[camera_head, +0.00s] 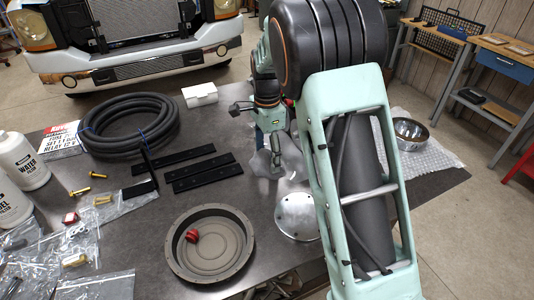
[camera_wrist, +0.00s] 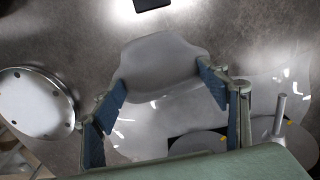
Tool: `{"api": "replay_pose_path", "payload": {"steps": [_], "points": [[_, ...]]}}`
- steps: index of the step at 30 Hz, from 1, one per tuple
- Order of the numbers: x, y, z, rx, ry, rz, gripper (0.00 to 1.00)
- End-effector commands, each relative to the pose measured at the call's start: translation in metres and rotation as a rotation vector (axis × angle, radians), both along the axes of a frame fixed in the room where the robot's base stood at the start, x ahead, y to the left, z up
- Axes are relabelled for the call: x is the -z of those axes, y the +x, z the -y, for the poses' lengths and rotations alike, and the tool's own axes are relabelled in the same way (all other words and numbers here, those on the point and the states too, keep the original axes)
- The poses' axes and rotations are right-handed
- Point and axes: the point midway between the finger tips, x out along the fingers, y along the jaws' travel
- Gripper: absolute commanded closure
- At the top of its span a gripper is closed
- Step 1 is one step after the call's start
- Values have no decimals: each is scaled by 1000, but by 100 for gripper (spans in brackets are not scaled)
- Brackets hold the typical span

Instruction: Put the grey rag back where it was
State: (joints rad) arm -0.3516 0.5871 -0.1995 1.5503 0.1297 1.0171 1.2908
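My gripper (camera_wrist: 162,72) has its two blue-padded fingers well apart in the wrist view. The grey rag (camera_wrist: 160,55) shows as a smooth grey shape at the fingertips, spanning the gap and reaching slightly past both. I cannot tell whether the pads press on it. In the head view my gripper (camera_head: 276,172) points down close to the dark table, right of the black strips. A pale grey patch, likely the rag (camera_head: 258,162), shows just left of it there, partly hidden by my arm.
A round metal cover (camera_head: 297,216) and a shallow round pan (camera_head: 178,270) with a red piece inside are nearby. Black strips (camera_head: 200,175), a hose coil (camera_head: 128,125) and a white box (camera_head: 200,95) lie left. A steel bowl (camera_head: 411,133) sits on bubble wrap at right.

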Motion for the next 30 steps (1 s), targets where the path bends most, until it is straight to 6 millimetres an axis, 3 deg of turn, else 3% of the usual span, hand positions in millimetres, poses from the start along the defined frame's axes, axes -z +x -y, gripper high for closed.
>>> {"api": "replay_pose_path", "payload": {"steps": [3,14,30], "points": [[0,0,0,0,0,0,19],[-7,1,0,0,1,2,19],[-108,1,0,0,0,3,19]]}}
